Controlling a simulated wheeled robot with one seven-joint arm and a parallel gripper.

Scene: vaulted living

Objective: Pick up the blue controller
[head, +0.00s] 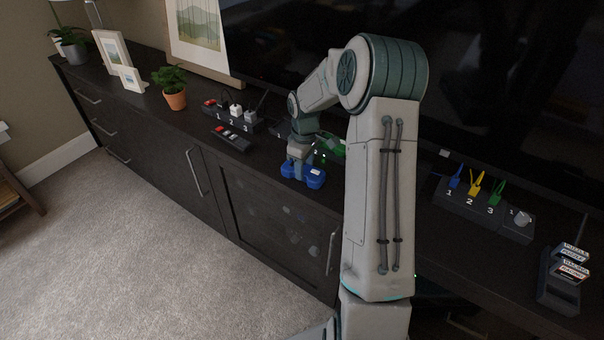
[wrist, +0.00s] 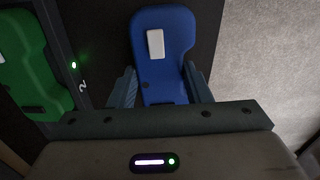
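The blue controller (head: 303,177) is near the front edge of the dark cabinet, below my gripper (head: 301,160). In the wrist view the blue controller (wrist: 163,48), with a pale label on its face, lies between the two fingers of my gripper (wrist: 161,82). The fingers sit against both its sides with no clear gap. I cannot tell whether it rests on the cabinet top or is slightly raised. Its near end is hidden by the gripper body.
A green controller (wrist: 30,65) sits beside it on a dark numbered dock (wrist: 72,45). A switch box (head: 465,207) and a cartridge stand (head: 556,290) are to the right. Carpet (head: 130,250) lies in front.

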